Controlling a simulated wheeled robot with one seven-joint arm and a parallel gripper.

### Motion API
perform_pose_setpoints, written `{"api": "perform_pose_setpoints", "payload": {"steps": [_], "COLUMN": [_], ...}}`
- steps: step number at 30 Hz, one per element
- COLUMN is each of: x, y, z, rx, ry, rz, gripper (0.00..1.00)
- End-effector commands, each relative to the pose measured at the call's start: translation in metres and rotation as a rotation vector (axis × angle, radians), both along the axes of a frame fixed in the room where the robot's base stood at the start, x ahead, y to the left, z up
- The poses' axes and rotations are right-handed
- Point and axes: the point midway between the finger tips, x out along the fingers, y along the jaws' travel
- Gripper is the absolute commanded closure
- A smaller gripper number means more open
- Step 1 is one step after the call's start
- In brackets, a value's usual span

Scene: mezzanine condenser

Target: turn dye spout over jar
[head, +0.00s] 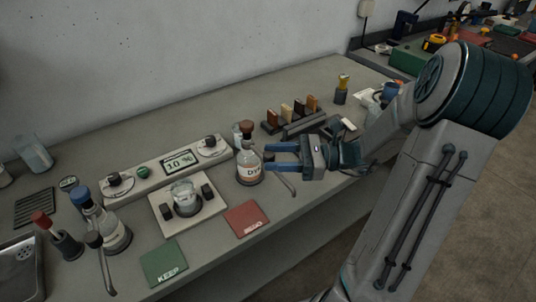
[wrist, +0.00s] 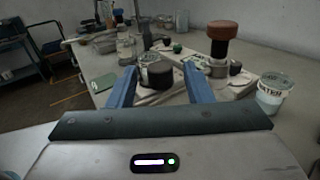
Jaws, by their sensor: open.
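My gripper (head: 268,157) is open at the right side of the bottle. In the wrist view, a dark round knob (wrist: 158,76) appears between the blue fingers. Whether they touch it cannot be told.
A blue-topped bottle (head: 115,236) with its own spout stands at left. A green KEEP card (head: 165,262) and a red card (head: 246,219) lie along the front. A 10 % display (head: 180,161) is behind the jar. A rack (head: 303,125) stands beyond my gripper.

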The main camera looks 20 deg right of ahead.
Motion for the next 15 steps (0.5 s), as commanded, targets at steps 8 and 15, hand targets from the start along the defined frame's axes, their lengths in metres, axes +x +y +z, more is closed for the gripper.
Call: {"api": "perform_pose_setpoints", "payload": {"steps": [8,15], "x": [0.006,0.006], "y": [0.021,0.021], "z": [0.0,0.0], "rx": [0.0,-0.001], "ry": [0.0,0.0], "rz": [0.001,0.0], "gripper": [0.54,0.54]}}
